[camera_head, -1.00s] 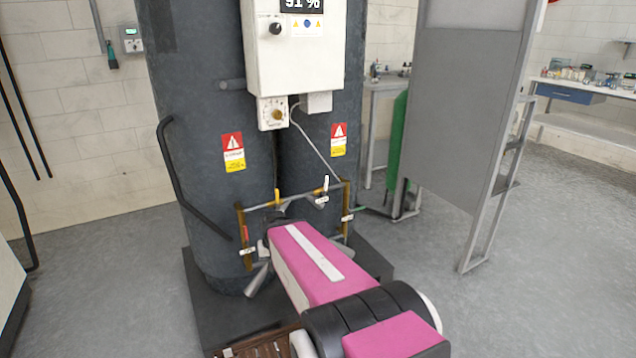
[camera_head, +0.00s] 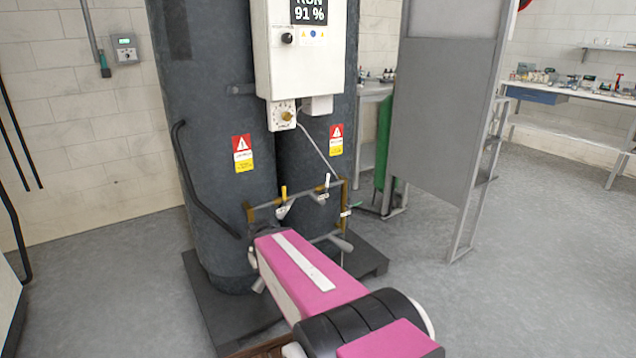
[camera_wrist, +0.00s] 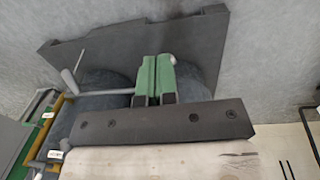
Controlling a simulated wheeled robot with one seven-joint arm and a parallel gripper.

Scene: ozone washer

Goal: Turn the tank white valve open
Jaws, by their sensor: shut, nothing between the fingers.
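A brass pipe frame (camera_head: 249,215) with small valves stands low in front of the dark grey tanks (camera_head: 215,215). White-handled valves show at its upper right (camera_head: 327,182) and right side (camera_head: 346,213), and a yellow-handled one (camera_head: 283,191) at its upper left. I cannot tell which white valve is the tank valve, or its setting. In the wrist view, white handles (camera_wrist: 55,154) show at the far left, apart from my gripper. My gripper (camera_wrist: 158,58) has green fingers, shut and empty, beside a grey pipe end (camera_wrist: 169,59). My pink arm hides the gripper and the frame's lower left in the head view.
A white control box (camera_head: 305,60) reading 91 % hangs above the frame, with a dial box (camera_head: 283,116) below it. A black curved pipe (camera_head: 188,180) runs down the left tank. A grey panel (camera_head: 440,120) stands at the right. Floor (camera_head: 540,270) is free at the right.

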